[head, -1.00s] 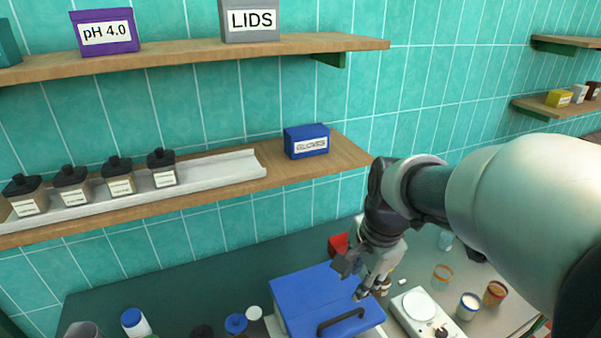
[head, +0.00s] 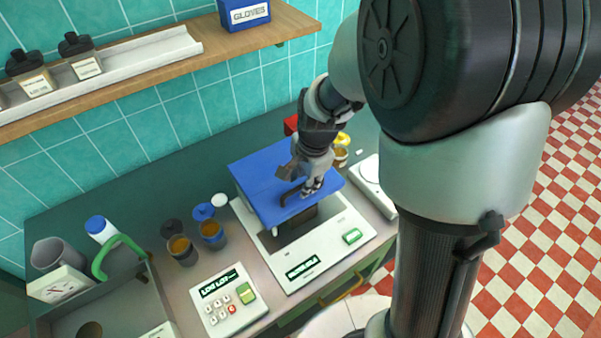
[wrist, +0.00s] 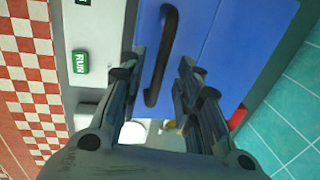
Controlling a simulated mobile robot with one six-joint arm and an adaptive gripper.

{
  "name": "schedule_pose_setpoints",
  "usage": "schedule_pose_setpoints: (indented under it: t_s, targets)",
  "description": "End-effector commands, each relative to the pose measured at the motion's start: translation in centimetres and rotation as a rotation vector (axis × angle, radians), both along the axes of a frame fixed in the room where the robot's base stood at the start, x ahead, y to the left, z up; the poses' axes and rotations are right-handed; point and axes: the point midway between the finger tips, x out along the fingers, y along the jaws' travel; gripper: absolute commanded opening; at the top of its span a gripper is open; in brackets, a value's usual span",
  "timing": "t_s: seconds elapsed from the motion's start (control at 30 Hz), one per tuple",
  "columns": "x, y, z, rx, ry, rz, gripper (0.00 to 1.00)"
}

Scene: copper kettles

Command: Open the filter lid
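The blue filter lid (head: 262,180) sits on a white machine (head: 335,255), with a dark gap under its front edge. I cannot tell whether the lid is partly raised. Its black bar handle (head: 291,195) is near the front edge. My gripper (head: 308,188) is over the lid at the handle. In the wrist view, my gripper (wrist: 160,62) is open, with a finger on each side of the black handle (wrist: 154,88) on the blue lid (wrist: 222,45). Clear space shows on both sides, so neither finger seems to grip it.
A keypad box (head: 228,300) and two jars with amber contents stand left of the machine. A grey bin (head: 85,315) with a green handle is further left. A white hot plate (head: 372,178) is at the right. A shelf (head: 200,55) runs above the bench.

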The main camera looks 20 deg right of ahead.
Motion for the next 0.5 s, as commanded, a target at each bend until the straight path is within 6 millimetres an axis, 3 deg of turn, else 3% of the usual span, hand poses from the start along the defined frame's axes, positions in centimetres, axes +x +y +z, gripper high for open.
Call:
schedule_pose_setpoints:
  t_s: [0.4,0.5]
  targets:
    - [0.16,0.05,-0.87,0.000,0.000,0.000,0.31]
    - [0.15,0.05,-0.87,0.000,0.000,0.000,0.24]
